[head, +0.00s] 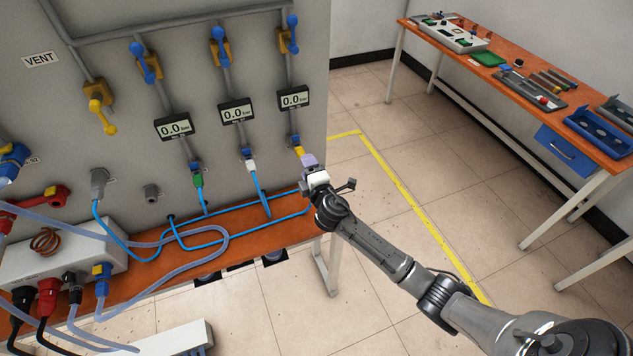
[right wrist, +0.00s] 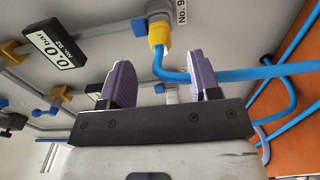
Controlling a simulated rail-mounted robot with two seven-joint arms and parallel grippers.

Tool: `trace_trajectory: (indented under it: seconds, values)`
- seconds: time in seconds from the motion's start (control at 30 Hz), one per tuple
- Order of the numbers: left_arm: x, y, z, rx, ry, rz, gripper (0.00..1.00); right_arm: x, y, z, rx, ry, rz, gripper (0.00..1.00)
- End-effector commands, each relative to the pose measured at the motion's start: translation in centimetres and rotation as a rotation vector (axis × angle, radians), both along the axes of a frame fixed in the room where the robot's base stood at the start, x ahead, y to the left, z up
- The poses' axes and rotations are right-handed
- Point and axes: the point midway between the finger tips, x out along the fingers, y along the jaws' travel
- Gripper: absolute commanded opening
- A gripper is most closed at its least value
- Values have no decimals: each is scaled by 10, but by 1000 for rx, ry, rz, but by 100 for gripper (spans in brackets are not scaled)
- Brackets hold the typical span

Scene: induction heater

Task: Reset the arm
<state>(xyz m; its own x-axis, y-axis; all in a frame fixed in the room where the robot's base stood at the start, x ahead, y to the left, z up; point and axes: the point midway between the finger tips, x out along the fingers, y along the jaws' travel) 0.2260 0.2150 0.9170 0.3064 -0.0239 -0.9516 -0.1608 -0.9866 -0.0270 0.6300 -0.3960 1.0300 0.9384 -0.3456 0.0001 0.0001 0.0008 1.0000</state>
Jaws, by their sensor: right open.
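My right arm reaches in from the lower right of the head view. Its gripper (head: 309,163) is at the right edge of the grey panel (head: 120,110), just below the yellow connector (head: 299,151). In the right wrist view the gripper (right wrist: 163,80) has its two purple fingers spread apart with nothing held between them. The yellow connector (right wrist: 159,36) sits on a port beyond the fingers, with a blue hose (right wrist: 190,77) bending off to the right. The fingers appear apart from the connector. My left gripper is not in view.
Digital gauges (head: 236,111) and blue valve handles (head: 220,40) line the panel. Blue hoses cross the orange bench (head: 150,262); a white box (head: 60,250) with cables stands at left. A second workbench (head: 500,75) is at the upper right. Tiled floor between is clear.

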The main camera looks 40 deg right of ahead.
Motion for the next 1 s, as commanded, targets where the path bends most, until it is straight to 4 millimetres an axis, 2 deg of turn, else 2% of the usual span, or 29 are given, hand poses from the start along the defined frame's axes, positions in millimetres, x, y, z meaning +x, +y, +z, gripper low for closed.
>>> trace_trajectory:
  seconds: [0.03, 0.2, 0.4, 0.83, 0.93, 1.0]
  values:
    - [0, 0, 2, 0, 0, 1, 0, -11, 4, 0, 1, 1, 1, 57]
    - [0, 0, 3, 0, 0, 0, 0, -37, 14, -1, 2, 2, 1, 57]
    - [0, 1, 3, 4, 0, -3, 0, -57, 21, 0, 1, 1, 0, 57]
    - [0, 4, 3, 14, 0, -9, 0, -65, 23, 0, 30, -8, -8, 57]
    - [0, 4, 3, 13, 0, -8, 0, -71, 11, -8, 118, 4, -92, 57]
    - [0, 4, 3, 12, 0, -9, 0, -78, 1, -17, 235, 26, -179, 57]
